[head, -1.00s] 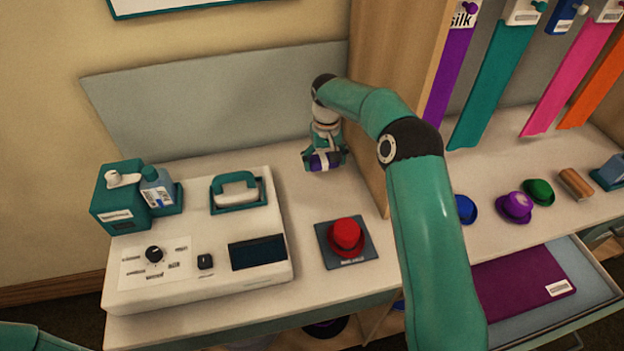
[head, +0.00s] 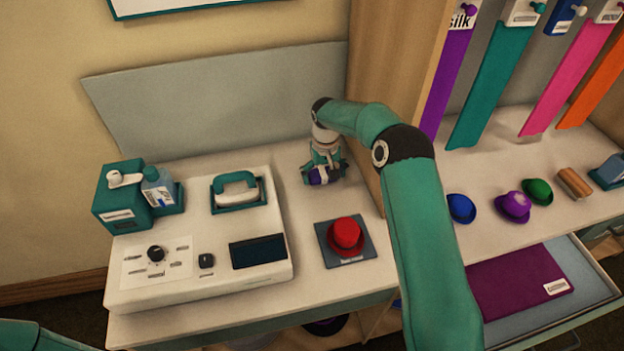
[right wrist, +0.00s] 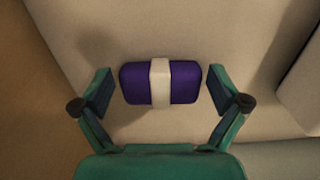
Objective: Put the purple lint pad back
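The purple lint pad (head: 320,177) with a white band lies on the pale counter beside the wooden partition, behind the red hat. In the right wrist view the pad (right wrist: 184,83) sits between the spread fingers of my right gripper (right wrist: 160,91), with a gap on each side. In the head view my right gripper (head: 323,174) is low over the pad and hides part of it. My left gripper is out of view; only a teal piece of my left arm shows at the bottom left.
A red hat (head: 346,235) sits on a dark mat (head: 326,248) in front. A white console (head: 200,284) with a teal-handled pad (head: 250,193) in a holder stands left. The wooden partition (head: 389,90) rises close on the right. Beyond it are several hats and an open drawer (head: 560,328).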

